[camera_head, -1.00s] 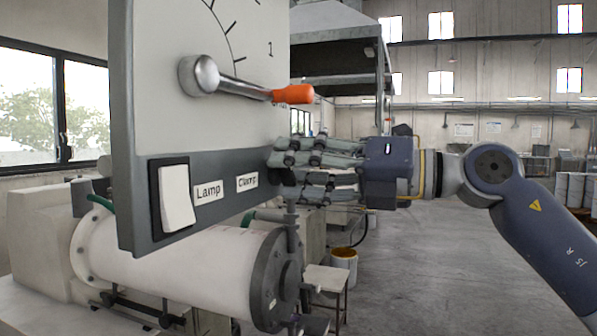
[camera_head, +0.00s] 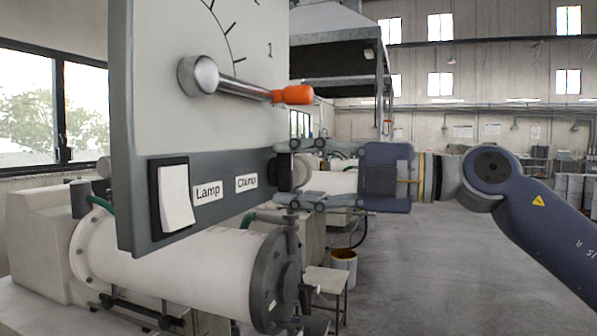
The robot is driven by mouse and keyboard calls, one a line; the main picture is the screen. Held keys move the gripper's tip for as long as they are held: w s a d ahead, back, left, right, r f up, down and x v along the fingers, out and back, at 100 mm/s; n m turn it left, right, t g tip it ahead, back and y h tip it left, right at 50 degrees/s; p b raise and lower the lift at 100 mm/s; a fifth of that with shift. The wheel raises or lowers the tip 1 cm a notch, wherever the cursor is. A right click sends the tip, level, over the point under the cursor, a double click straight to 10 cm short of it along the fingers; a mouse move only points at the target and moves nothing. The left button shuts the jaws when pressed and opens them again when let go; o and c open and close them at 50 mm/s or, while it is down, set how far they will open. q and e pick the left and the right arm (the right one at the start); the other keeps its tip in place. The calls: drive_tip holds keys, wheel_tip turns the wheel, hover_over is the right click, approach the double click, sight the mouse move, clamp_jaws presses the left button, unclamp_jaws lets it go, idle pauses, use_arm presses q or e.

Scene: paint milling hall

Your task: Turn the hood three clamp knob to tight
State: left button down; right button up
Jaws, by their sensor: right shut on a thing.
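The control panel (camera_head: 140,60) stands close on the left, with its dark lower strip carrying a "Clamp" label (camera_head: 246,183). The dark round clamp knob (camera_head: 285,173) sticks out at the right end of that strip, seen from the side. My right gripper (camera_head: 284,172) reaches in from the right and is shut on the knob, one finger above it and one below. The knob's pointer and any setting marks are hidden from this angle. My left gripper is out of view.
A metal lever with an orange grip (camera_head: 292,95) sits above the knob. A white lamp rocker switch (camera_head: 177,196) is left on the strip. A white mill cylinder (camera_head: 185,270) lies below the panel. A small stool (camera_head: 327,279) stands behind; the floor at right is open.

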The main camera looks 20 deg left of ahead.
drive_tip(key=shift+c, duration=0.2)
idle(0.4)
drive_tip(key=o, duration=1.1)
drive_tip(key=d, duration=1.2)
drive_tip(key=shift+s, duration=0.15)
